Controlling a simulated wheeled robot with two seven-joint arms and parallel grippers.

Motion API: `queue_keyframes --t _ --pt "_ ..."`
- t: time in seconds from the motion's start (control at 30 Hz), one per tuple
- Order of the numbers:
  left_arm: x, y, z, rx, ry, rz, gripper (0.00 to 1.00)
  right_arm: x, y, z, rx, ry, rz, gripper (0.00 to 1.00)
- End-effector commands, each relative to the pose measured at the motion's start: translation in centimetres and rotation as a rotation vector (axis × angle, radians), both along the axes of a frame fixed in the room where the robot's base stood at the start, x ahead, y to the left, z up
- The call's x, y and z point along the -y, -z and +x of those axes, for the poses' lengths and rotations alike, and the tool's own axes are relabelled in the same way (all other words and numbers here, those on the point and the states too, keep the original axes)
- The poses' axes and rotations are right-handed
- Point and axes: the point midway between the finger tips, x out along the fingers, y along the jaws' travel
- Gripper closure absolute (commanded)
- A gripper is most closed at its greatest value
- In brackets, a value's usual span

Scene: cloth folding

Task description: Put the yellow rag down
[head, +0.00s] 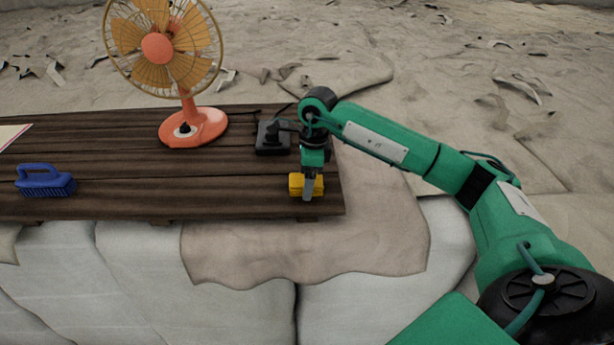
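The yellow rag (294,185) is a small, compact, folded block at the front right end of the dark wooden table. It looks to be at the tabletop, but I cannot tell whether it rests on it or is just above. My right gripper (309,188) points down at the rag, with a grey finger in front of its near side. The far finger is hidden, so I cannot tell whether the gripper is closed on the rag. My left gripper is not in view.
The plank table (110,202) holds an orange fan (190,128), a blue brush (45,182) and a black device (268,137) close behind my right gripper. A beige cloth (240,262) hangs below the front edge. The table middle is clear.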

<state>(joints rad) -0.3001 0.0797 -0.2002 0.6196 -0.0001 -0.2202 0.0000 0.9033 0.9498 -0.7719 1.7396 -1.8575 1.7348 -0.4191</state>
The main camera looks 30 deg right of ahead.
Motion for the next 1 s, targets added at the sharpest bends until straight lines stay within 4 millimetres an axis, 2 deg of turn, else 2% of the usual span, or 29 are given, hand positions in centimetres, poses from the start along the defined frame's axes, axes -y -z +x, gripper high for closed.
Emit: queue_keyframes --t 0.37,0.43,0.73,1.0 --pt "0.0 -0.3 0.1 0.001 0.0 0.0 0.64 0.0 0.3 0.0 0.0 0.001 0.001 0.25" --pt "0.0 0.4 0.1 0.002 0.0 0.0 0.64 0.1 -0.3 0.1 0.005 0.0 0.0 0.25" --pt "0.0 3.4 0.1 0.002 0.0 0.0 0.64 0.5 -4.7 0.1 0.006 0.001 0.001 0.25" --pt "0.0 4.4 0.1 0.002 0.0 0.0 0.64 1.1 -10.3 -0.3 0.007 0.001 0.002 0.25"
